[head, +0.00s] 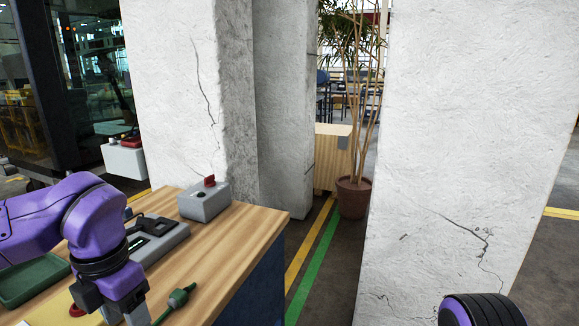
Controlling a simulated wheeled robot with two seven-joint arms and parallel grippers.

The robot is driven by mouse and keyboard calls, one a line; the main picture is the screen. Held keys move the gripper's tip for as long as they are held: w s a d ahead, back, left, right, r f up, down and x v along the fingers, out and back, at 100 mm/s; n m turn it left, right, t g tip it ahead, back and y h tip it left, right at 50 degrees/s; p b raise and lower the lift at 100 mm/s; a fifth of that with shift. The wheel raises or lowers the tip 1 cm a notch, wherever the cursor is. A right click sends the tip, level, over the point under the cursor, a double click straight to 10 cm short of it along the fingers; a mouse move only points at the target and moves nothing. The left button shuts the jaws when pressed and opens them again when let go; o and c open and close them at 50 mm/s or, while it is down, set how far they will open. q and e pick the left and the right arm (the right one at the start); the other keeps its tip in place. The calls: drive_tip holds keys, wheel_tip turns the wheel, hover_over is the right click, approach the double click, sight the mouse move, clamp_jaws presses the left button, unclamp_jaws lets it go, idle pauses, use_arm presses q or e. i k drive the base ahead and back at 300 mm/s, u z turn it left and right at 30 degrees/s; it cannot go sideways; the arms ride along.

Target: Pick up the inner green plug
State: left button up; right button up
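A green plug (178,298) with a thin green lead lies on the wooden tabletop near the bottom edge of the head view. It is the only green plug that I can make out, so I cannot tell whether it is the inner one. My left gripper (120,312) points down over the table just left of the plug, apart from it. Its fingertips run to the bottom edge, and its opening is unclear. My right gripper is out of view; only a dark, purple-ringed part of my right arm shows at the bottom right.
The wooden table (235,235) holds a grey box with a red knob (204,203), a grey device (160,240) and a green tray (32,280). A red piece (77,311) lies beside my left gripper. Cracked white pillars (470,130) stand behind and to the right.

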sight(179, 297)
drive_tip(key=u, duration=0.05)
drive_tip(key=k, duration=1.45)
drive_tip(key=z, duration=0.05)
